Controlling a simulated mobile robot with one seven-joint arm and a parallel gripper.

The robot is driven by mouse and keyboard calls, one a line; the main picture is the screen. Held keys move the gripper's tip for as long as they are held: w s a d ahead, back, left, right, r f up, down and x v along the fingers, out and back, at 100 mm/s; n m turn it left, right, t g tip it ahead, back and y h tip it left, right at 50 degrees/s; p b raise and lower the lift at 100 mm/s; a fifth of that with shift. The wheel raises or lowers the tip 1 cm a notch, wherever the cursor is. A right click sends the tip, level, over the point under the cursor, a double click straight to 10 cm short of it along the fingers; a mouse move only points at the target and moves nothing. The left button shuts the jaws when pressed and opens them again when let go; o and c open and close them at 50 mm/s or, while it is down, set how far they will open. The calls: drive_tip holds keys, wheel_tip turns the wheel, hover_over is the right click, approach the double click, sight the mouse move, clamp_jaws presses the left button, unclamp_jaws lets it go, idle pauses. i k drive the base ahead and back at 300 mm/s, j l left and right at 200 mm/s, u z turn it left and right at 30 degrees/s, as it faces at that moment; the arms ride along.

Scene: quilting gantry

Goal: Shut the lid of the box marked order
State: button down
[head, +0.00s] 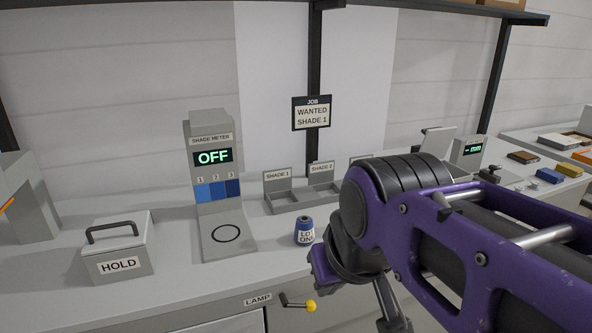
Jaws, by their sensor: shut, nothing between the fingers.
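No box with a readable "order" label shows in the head view. A grey upright panel (436,146) with a dark piece at its top stands behind my arm. It may be a raised lid, but my arm hides what is below it. A grey box marked HOLD (118,255) stands at the left with its lid down and a black handle on top. My gripper (392,308) is at the bottom edge, partly cut off and partly hidden by my wrist. It is shut and empty, in front of the counter, right of the blue-and-white spool.
The shade meter (211,185) reads OFF. The small spool (305,231) stands right of it. Shade trays (284,202) sit behind. A lamp lever (298,304) with a yellow knob sticks out from the counter front. Colored blocks (551,176) lie far right.

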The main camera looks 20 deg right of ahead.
sight(437, 142)
drive_tip(key=k+z, duration=0.1)
drive_tip(key=z, duration=1.15)
drive_tip(key=i+l+u, duration=0.35)
drive_tip(key=i+l, duration=0.15)
drive_tip(key=i+l+u, duration=0.15)
drive_tip(key=l, duration=0.3)
drive_tip(key=i+l+u, duration=0.35)
drive_tip(key=l, duration=0.4)
drive_tip(key=k+l+u, duration=0.1)
drive_tip(key=l, duration=0.2)
drive_tip(key=k+l+u, duration=0.1)
drive_tip(key=l, duration=0.25)
drive_tip(key=l+u, duration=0.35)
drive_tip(key=l, duration=0.35)
drive_tip(key=i+j+z, duration=0.15)
drive_tip(key=j, duration=0.25)
drive_tip(key=i+j+z, duration=0.2)
drive_tip(key=j, duration=0.2)
drive_tip(key=i, duration=0.05)
